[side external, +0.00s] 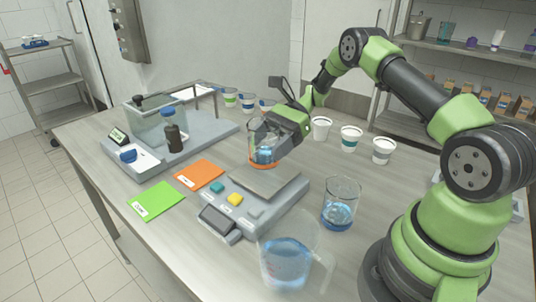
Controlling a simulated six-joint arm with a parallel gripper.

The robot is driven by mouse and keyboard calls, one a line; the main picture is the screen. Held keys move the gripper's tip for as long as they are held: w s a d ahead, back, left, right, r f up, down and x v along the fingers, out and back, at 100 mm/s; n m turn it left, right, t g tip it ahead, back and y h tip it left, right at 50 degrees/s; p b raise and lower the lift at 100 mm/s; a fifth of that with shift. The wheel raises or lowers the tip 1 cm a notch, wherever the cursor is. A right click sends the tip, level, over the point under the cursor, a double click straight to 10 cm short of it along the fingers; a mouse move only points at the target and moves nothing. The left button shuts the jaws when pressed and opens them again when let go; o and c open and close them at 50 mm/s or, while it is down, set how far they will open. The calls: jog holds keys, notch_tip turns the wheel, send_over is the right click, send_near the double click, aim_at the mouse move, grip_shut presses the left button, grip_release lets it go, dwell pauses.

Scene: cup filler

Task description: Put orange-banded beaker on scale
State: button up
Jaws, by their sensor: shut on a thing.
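The orange-banded beaker (263,155) holds blue liquid and has an orange band near its base. My gripper (272,138) is shut on its upper part, coming from the right. The beaker looks upright and appears over the back edge of the scale's plate; I cannot tell whether it touches. The scale (262,211) is a grey unit with a flat metal plate (257,183), teal and yellow buttons and a dark display at the front. Nothing else stands on its plate.
A beaker with blue liquid (340,207) stands right of the scale, and a larger jug (288,262) in front. An orange card (199,175) and a green card (156,200) lie left. White cups (351,138) stand behind. A grey station with a bottle (172,133) is back left.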

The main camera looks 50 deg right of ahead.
aim_at(268, 154)
jog(key=shift+f, duration=1.55)
jog(key=shift+f, duration=0.1)
jog(key=o, duration=1)
jog(key=shift+o, duration=0.2)
